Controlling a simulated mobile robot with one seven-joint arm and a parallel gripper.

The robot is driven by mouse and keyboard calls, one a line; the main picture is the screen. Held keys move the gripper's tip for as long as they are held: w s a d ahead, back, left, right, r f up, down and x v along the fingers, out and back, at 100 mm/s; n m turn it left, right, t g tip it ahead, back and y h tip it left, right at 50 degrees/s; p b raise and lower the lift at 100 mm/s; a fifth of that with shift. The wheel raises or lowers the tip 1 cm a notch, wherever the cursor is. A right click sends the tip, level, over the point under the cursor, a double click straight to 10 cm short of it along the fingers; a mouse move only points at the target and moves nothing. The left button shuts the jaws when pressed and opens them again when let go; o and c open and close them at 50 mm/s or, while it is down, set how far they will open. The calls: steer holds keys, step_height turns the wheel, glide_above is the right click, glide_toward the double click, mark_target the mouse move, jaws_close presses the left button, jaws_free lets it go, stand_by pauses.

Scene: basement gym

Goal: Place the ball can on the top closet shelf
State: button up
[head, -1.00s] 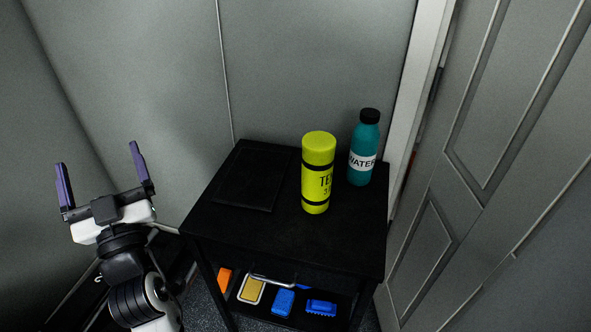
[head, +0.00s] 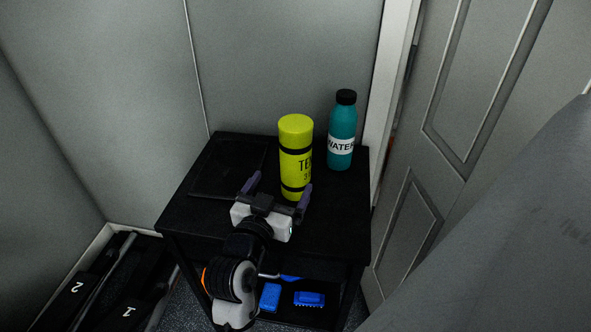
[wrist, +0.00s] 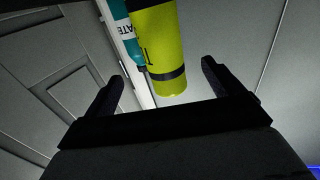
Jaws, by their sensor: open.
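The ball can (head: 296,150) is a yellow-green cylinder with black bands and dark lettering, standing upright on a small black table (head: 230,218). My gripper (head: 279,188) is open and empty, just in front of the can in the head view, with its fingers pointing toward it. In the wrist view the can (wrist: 160,50) appears beyond the two spread fingers (wrist: 160,88), above the gap between them. I cannot tell whether either finger touches the can. I do not see the closet shelf for certain.
A teal water bottle (head: 343,135) with a black cap stands right of the can, close behind it. A flat black panel (head: 228,167) lies at the table's back left. Blue items (head: 309,299) lie on the lower shelf. A grey panelled door (head: 455,120) is at right.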

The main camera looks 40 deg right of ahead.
mark_target(291, 165)
steer(key=p+x, duration=0.1)
steer(key=x, duration=0.4)
steer(key=shift+w+d+r, duration=0.1)
steer(key=shift+r, duration=0.05)
steer(key=p+x, duration=0.2)
steer(key=x, duration=0.3)
steer(key=shift+w+d, duration=0.15)
steer(key=shift+w, duration=0.1)
steer(key=shift+w+d+f, duration=0.15)
steer(key=shift+d+f, duration=0.05)
steer(key=shift+f, duration=0.05)
steer(key=shift+c, duration=0.2)
steer(key=c, duration=1.2)
steer(key=shift+c, duration=0.3)
steer(key=shift+r, duration=0.1)
step_height(291, 165, up, 20)
